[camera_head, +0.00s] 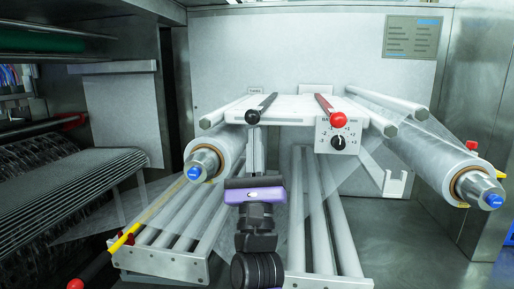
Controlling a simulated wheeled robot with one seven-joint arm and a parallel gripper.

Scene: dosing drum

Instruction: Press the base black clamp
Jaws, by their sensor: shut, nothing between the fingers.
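The black clamp (263,106) is a lever with a dark rod and a round black knob at its near end. It lies on the left part of the white frame at mid-picture, tilted with the knob lowest. My gripper (255,135) points up and away from me, just below the black knob in the picture. Its fingers look closed together and hold nothing. I cannot tell whether the fingertips touch the knob. My wrist with its purple band hides part of the rollers behind it.
A red-handled lever (329,108) stands to the right, above a dial plate (338,136). Film rolls with blue-tipped shafts sit at left (213,155) and right (440,163). White roller racks (160,262) lie below. A dark ribbed drum (70,190) is at far left.

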